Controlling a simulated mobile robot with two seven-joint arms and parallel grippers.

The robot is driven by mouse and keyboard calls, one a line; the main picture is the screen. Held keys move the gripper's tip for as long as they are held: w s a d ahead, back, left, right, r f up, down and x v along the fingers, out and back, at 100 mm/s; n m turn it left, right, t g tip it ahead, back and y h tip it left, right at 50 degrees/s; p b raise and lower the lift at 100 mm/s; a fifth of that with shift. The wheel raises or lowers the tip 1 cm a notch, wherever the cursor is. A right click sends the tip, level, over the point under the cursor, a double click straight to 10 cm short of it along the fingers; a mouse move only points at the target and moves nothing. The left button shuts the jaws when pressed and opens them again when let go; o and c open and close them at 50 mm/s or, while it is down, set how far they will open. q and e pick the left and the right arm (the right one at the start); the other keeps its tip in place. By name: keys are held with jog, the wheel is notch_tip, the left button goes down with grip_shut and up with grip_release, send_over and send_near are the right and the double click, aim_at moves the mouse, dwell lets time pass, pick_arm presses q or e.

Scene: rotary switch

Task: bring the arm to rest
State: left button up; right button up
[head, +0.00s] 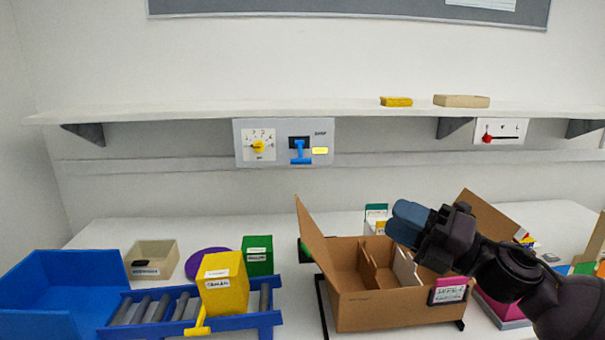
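My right arm comes in from the lower right. Its dark gripper with blue-grey fingers (408,222) is in the air in front of the cardboard box's right part, pointing left. I see it side-on and cannot tell whether the fingers are apart; no held object shows. The rotary switch (258,146) is a yellow knob on a white dial plate, on a grey wall panel (285,160) under the shelf. The gripper is well to the right of and below the switch, apart from it. My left gripper is not in view.
An open cardboard box (375,312) with raised flaps stands below my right gripper. To the left are a blue bin (60,300), a blue roller rack (150,308) with a yellow box (224,285), and a green box (257,256). A shelf (330,109) spans the wall.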

jog(key=s+d+f+m+t+h, duration=0.1)
jog(key=d+f+m+t+h, duration=0.25)
jog(key=f+m+h, duration=0.6)
jog(key=s+d+f+m+t+h, duration=0.25)
jog(key=d+f+m+h, duration=0.2)
jog(key=f+m, duration=0.95)
pick_arm(q)
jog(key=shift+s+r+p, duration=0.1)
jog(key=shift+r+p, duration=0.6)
jog(key=shift+p, duration=0.05)
pick_arm(e)
jog(key=s+d+f+m+g+h, duration=0.2)
jog(key=s+f+m, duration=0.3)
jog(key=s+f, duration=0.4)
jog(key=s+d+f+m+g+h, duration=0.1)
jog(key=s+f+m+g+h, duration=0.1)
jog(key=s+f, duration=0.8)
jog(key=s+m+g, duration=0.1)
jog(key=s+m, duration=0.1)
jog(key=s, duration=0.2)
jog(key=shift+s+d+m, duration=0.2)
jog(key=shift+d+m, duration=0.15)
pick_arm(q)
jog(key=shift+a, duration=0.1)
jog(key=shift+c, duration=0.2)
